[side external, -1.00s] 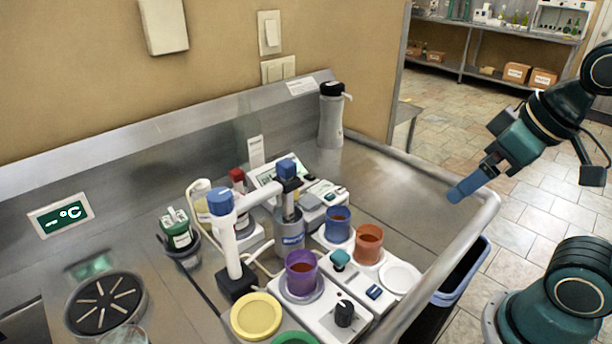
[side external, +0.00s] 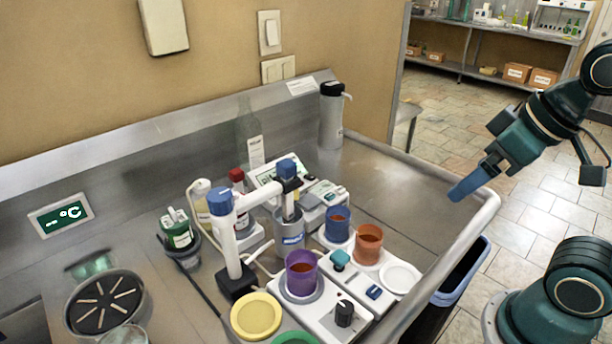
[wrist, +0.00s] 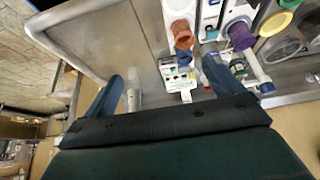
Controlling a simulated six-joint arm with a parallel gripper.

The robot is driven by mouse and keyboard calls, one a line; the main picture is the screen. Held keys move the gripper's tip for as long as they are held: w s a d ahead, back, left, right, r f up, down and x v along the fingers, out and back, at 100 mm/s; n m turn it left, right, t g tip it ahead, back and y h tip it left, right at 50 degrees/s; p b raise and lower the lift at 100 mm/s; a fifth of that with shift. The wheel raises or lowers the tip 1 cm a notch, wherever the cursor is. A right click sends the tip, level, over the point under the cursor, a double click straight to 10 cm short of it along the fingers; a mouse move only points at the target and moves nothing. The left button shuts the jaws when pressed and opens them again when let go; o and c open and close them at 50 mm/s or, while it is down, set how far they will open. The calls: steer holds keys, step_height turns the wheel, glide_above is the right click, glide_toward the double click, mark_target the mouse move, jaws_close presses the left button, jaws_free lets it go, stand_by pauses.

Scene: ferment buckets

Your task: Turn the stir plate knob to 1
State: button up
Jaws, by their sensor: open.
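The stir plate (side external: 318,322) is a white box at the front of the bench. Its black knob (side external: 344,313) is on the top near the front right corner; the scale and the number it points to are too small to read. A purple bucket (side external: 301,272) stands on the plate's round top and also shows in the wrist view (wrist: 241,36). My gripper (side external: 468,186) is in the air by the bench's right edge, well apart from the knob. In the wrist view my gripper (wrist: 163,82) has its two fingers wide apart with nothing between them. I cannot make out the knob there.
Beside the plate is another white unit with a teal knob (side external: 340,258), a blue switch (side external: 374,292) and an orange bucket (side external: 368,243). A blue bucket (side external: 337,224), a tall white-and-blue stand (side external: 228,235) and a yellow lid (side external: 256,315) are close by. The bench's raised rim (side external: 462,240) runs along the right.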

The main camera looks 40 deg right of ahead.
steer(key=shift+w+a, duration=0.15)
steer(key=c, duration=0.7)
steer(key=shift+w+a+r+n, duration=0.1)
steer(key=shift+w+a+n, duration=0.15)
steer(key=shift+n, duration=0.35)
steer(key=shift+c, duration=1)
steer(key=n+g, duration=0.6)
steer(key=n, duration=1.3)
glide_above(345, 308)
step_height(345, 308, down, 4)
step_height(345, 308, down, 14)
steer(key=shift+r, duration=0.15)
steer(key=c, duration=1)
